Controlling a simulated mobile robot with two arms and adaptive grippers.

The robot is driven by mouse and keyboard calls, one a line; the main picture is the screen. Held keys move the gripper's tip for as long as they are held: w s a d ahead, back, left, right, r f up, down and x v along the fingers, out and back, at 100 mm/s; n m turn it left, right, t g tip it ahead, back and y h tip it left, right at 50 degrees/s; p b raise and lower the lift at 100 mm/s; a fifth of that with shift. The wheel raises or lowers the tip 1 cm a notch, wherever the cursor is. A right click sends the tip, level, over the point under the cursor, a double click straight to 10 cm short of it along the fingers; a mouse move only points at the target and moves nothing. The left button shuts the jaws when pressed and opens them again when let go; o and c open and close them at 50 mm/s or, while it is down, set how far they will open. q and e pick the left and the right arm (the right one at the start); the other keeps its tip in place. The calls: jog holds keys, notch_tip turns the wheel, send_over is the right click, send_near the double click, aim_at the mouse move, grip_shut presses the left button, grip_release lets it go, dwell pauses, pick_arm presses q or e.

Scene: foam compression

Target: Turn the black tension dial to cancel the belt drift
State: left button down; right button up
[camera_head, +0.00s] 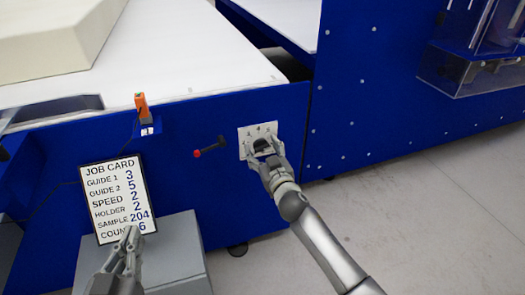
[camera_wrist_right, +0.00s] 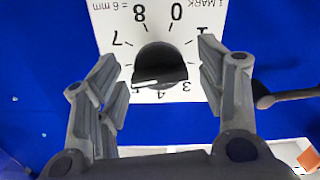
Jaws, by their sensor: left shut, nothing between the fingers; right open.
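The black tension dial (camera_wrist_right: 161,62) sits on a white numbered plate (camera_wrist_right: 115,18) on the blue machine side. The plate also shows in the head view (camera_head: 243,135). In the wrist view the numbers appear upside down, and the dial's white pointer line lies near the 5, partly hidden at the lower edge. My right gripper (camera_head: 263,148) is at the plate, open, with its fingers (camera_wrist_right: 163,85) either side of the dial and a visible gap on each side. My left gripper (camera_head: 131,238) is shut and empty, low in front of the job card. The white belt (camera_head: 190,62) runs across the machine top.
The job card (camera_head: 115,195) leans above a grey box (camera_head: 175,255). A red-tipped black lever (camera_head: 208,148) sticks out left of the dial plate. An orange device (camera_head: 141,105) stands on the blue edge. A foam block (camera_head: 55,40) lies on the belt. Floor is clear at right.

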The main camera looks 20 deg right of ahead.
pick_arm(q)
jog(key=shift+r, duration=0.3)
pick_arm(e)
jog(key=shift+w, duration=0.3)
jog(key=shift+c, duration=0.5)
jog(key=c, duration=0.9)
jog(key=shift+c, duration=0.2)
